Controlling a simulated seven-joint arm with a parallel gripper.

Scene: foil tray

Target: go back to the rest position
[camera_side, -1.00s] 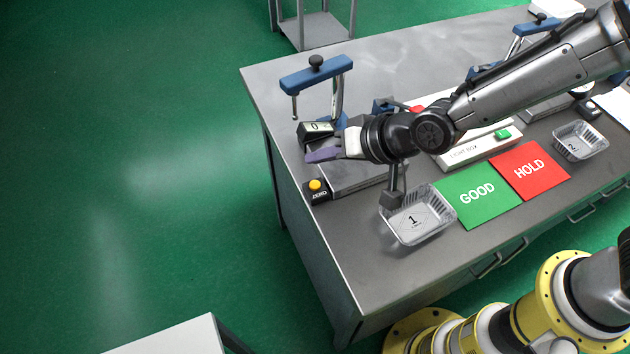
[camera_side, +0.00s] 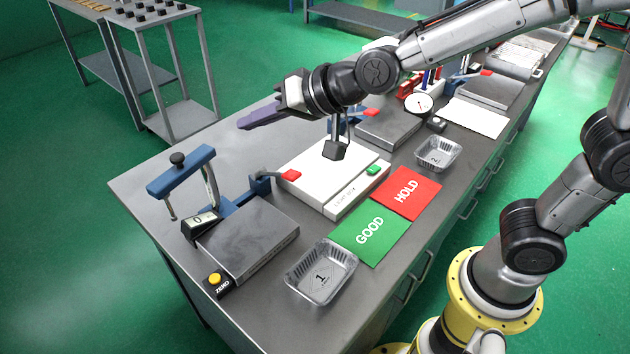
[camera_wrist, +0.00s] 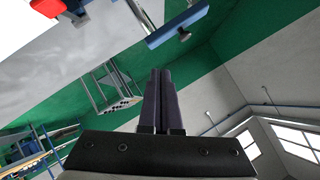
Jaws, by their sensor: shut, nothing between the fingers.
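My gripper (camera_side: 262,117) is in the upper middle of the side view, raised above the back part of the bench and pointing left. Its purple fingers are together with nothing between them. In the wrist view the fingers (camera_wrist: 160,98) stand side by side, shut. Foil tray 1 (camera_side: 322,292) sits empty at the bench's front edge, beside the green GOOD card (camera_side: 370,232). Foil tray 2 (camera_side: 438,138) sits further right, behind the red HOLD card (camera_side: 406,192). My gripper is well apart from both trays.
A white light box (camera_side: 330,175) lies below my wrist. A blue clamp stand (camera_side: 180,172) with a 0 display and grey plate stands at left. A dial gauge (camera_side: 418,103) stands behind tray 2. A grey shelf cart (camera_side: 165,70) stands behind the bench.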

